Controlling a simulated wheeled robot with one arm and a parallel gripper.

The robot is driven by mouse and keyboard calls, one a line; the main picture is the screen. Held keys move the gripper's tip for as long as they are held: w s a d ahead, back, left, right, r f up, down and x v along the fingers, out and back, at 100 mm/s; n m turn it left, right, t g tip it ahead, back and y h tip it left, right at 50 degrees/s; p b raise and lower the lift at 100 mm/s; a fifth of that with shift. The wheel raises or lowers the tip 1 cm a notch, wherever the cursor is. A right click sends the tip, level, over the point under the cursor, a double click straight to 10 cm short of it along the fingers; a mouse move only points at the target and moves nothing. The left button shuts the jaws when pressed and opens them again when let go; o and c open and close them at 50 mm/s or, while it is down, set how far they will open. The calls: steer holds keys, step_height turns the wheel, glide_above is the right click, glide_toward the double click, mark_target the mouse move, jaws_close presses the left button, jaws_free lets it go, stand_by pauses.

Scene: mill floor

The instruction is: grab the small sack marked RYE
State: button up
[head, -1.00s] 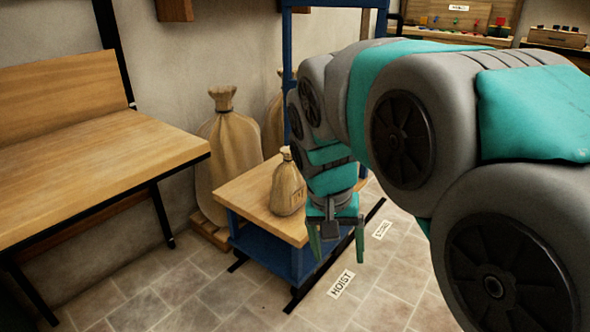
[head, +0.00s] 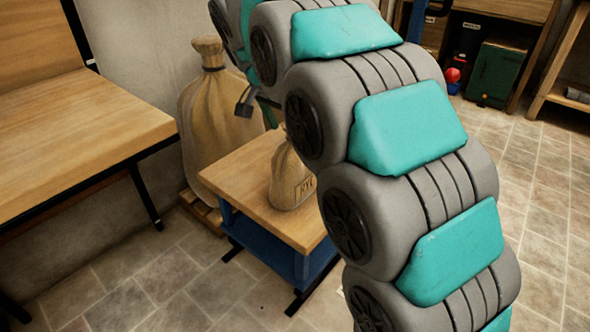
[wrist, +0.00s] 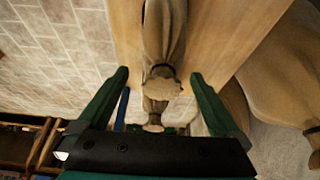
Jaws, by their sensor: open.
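The small tan sack (head: 289,182) stands upright on the wooden top of a low blue-framed stand (head: 250,182). Its label starts with "RY"; my arm covers its right edge in the head view. My gripper (head: 266,112) is above and just behind the sack in the head view, partly hidden by my arm. In the wrist view the green fingers of my gripper (wrist: 160,82) are spread apart. The small sack (wrist: 165,30) shows beyond and between them, its bunched neck lined up with the gap. I cannot tell whether they touch.
A large tied sack (head: 215,120) stands behind the stand on a low wooden pallet (head: 200,212). A wooden bench (head: 90,140) is on the left. A green box (head: 497,73) sits at the back right. The tiled floor (head: 530,200) on the right is clear.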

mark_target(294, 163)
steer(key=shift+a+b+x, duration=0.15)
steer(key=shift+x, duration=1.25)
steer(key=shift+a+b+x, duration=0.1)
steer(key=shift+b+x, duration=0.05)
steer(key=shift+x, duration=1.25)
steer(key=shift+w, duration=0.1)
steer(key=shift+c, duration=0.4)
jaws_close()
